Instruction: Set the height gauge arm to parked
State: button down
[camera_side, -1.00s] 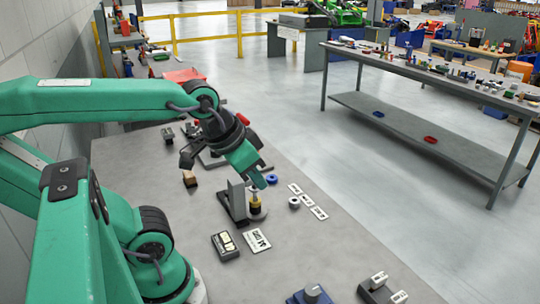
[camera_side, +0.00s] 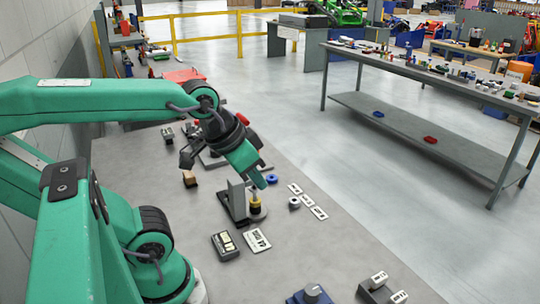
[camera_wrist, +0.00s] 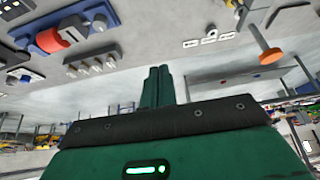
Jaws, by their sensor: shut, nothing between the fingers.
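My gripper (camera_side: 262,178) is shut and empty, pointing down and to the right in the side view. Its fingertips are just above, or in front of, a small yellow and black post (camera_side: 255,207); I cannot tell whether they touch it. The post stands beside a grey upright plate (camera_side: 236,196) on a dark base. I cannot tell for sure whether this is the height gauge or which part is its arm. In the wrist view the closed green fingers (camera_wrist: 158,86) show together. An orange disc (camera_wrist: 271,56) on a stem is to their right.
A blue knobbed block (camera_side: 312,293) is near the front edge.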

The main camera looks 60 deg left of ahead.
jog(key=c, duration=1.5)
grip_release()
jog(key=shift+r, duration=0.15)
jog(key=o, duration=0.3)
jog(key=shift+r, duration=0.25)
jog(key=shift+o, duration=0.3)
notch_tip(320, 180, up, 5)
jog(key=shift+f, duration=0.2)
jog(key=w+a+n+g+h, duration=0.25)
jog(key=a+n+g, duration=0.2)
jog(key=a, duration=0.95)
jog(key=w+a+n+g+h, duration=0.1)
jog(key=w+a+n+g, duration=0.3)
jog(key=a, duration=1.1)
notch_tip(320, 180, down, 19)
jog(key=s, duration=0.1)
jog(key=shift+s+d+r, duration=0.15)
jog(key=shift+d, duration=0.15)
